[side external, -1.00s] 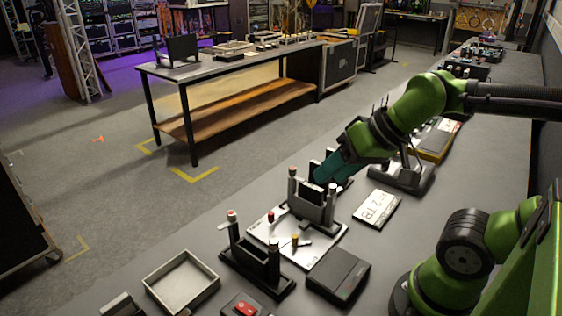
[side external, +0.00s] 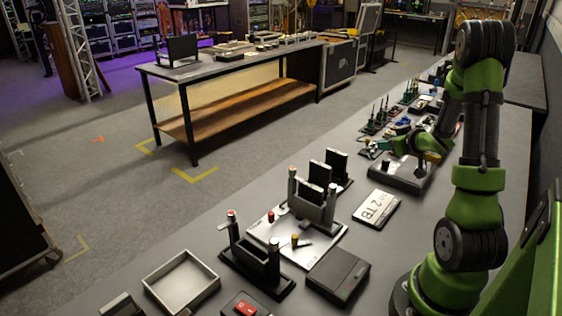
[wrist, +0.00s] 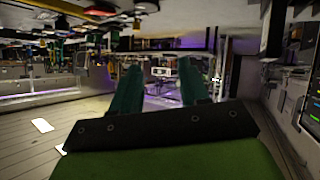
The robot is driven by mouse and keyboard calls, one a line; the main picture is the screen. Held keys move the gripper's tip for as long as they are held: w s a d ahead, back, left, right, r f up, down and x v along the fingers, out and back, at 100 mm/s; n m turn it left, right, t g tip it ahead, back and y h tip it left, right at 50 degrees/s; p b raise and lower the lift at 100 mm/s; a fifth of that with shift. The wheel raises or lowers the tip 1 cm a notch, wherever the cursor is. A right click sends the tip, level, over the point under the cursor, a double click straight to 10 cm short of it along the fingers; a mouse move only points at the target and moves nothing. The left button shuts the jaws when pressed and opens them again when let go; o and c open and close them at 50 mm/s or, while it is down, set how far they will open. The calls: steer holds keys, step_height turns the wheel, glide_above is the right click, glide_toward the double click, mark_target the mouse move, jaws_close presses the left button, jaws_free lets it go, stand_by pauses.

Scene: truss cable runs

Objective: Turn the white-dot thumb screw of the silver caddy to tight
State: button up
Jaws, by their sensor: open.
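The silver caddy (side external: 316,207) stands upright on a pale plate in the middle of the bench in the side view. It holds a dark drive and has an upright post at each end. I cannot make out a white dot or how far either screw is turned. My gripper (wrist: 159,88) is open and empty in the wrist view, its teal fingers apart. In the side view it is well beyond the caddy, to the upper right, and touches nothing I can see.
A black caddy (side external: 257,262) stands just in front, with knobbed posts. A grey tray (side external: 181,283), a black box (side external: 338,275) and a white "2 TB" drive (side external: 376,208) lie around. A dark stand (side external: 401,175) and crowded small parts fill the far bench.

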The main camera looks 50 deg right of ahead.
steer(key=f+n+t+y, duration=0.1)
steer(key=s+a+f+n+t+y, duration=0.1)
steer(key=shift+a+f+n+t+y, duration=0.25)
steer(key=shift+f+n+t+y, duration=0.05)
steer(key=shift+y, duration=0.1)
steer(key=s+a+f+n+t+y, duration=0.1)
steer(key=s+a+n+t+y, duration=0.15)
steer(key=a+y, duration=0.25)
steer(key=n+g+y, duration=0.3)
steer(key=n+y, duration=0.5)
steer(key=y, duration=0.4)
glide_toward(333, 185)
steer(key=shift+t, duration=0.25)
steer(key=x, duration=1)
steer(key=shift+s+a+f, duration=0.1)
steer(key=shift+a+f, duration=0.05)
steer(key=shift+f, duration=0.05)
jaws_close()
